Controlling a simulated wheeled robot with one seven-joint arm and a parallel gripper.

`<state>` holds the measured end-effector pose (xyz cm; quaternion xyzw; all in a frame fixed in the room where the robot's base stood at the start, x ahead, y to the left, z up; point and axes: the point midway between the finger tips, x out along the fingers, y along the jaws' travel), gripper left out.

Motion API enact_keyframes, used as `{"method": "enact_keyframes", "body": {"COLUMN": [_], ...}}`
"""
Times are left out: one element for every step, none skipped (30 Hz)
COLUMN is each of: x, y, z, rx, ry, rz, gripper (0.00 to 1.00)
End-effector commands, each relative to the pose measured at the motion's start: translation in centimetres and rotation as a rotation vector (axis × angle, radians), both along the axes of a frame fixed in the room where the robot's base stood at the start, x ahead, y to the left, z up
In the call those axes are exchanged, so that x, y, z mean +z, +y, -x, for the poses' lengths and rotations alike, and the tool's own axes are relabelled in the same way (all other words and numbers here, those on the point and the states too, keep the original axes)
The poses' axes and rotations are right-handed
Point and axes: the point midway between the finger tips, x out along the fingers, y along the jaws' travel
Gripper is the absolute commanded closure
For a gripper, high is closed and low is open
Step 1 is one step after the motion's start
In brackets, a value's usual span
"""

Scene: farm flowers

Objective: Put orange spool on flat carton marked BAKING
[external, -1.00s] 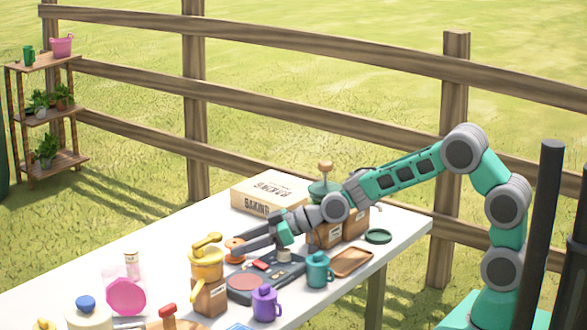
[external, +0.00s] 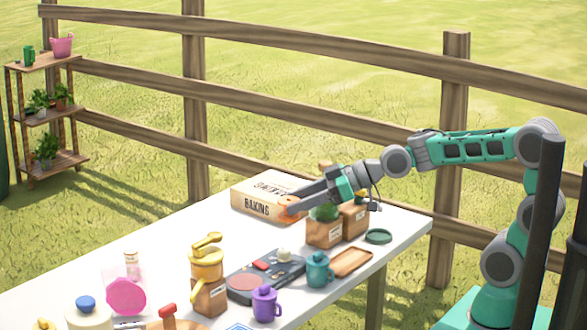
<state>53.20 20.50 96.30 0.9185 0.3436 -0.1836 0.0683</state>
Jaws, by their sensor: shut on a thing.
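The flat carton marked BAKING (external: 257,207) lies on the far side of the white table, with its lettered front side facing the camera. My gripper (external: 289,207) is shut on the orange spool (external: 287,201) at the carton's right end. The spool is small and partly hidden by the fingers. In the picture the spool overlaps the right part of the carton. I cannot tell whether it touches the carton's top or is held above or in front of it.
Wooden boxes (external: 324,234), one with greenery, stand just right of the carton under my arm. A dark device (external: 265,277), a teal mug (external: 319,270), a purple mug (external: 265,303) and a yellow-topped grinder (external: 207,278) stand nearer. The table left of the carton is clear.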

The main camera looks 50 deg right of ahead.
Motion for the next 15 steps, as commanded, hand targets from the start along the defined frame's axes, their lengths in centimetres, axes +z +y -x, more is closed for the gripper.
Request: {"method": "enact_keyframes", "body": {"x": [1.3, 2.2, 3.1, 3.9, 4.8, 5.7, 6.4, 7.1, 8.1, 8.6, 9.1, 9.9, 10.5, 10.6, 10.5], "y": [0.0, 0.0, 0.0, 0.0, 0.0, 0.0, 0.0, 0.0, 0.0, 0.0, 0.0, 0.0, 0.0, -0.5, -1.3], "z": [-0.1, -0.1, -0.1, -0.1, -0.1, -0.1, -0.1, -0.1, -0.1, -0.1, -0.1, -0.1, -0.1, -0.3, -0.7], "rx": [0.0, 0.0, 0.0, 0.001, 0.0, 0.001, 0.001, 0.0, 0.0, -0.001, -0.001, -0.001, -0.001, -0.009, -0.02], "ry": [-0.006, -0.009, -0.007, -0.007, -0.009, -0.006, -0.007, -0.006, -0.007, -0.005, -0.005, -0.005, -0.005, 0.001, 0.003], "rz": [-0.001, -0.001, -0.001, -0.001, -0.001, 0.0, -0.001, -0.001, 0.0, -0.001, -0.001, 0.0, -0.001, 0.001, 0.002], "gripper": [0.92, 0.92, 0.92, 0.92, 0.92, 0.92, 0.92, 0.92, 0.92, 0.92, 0.92, 0.92, 0.92, 0.92, 0.92]}}
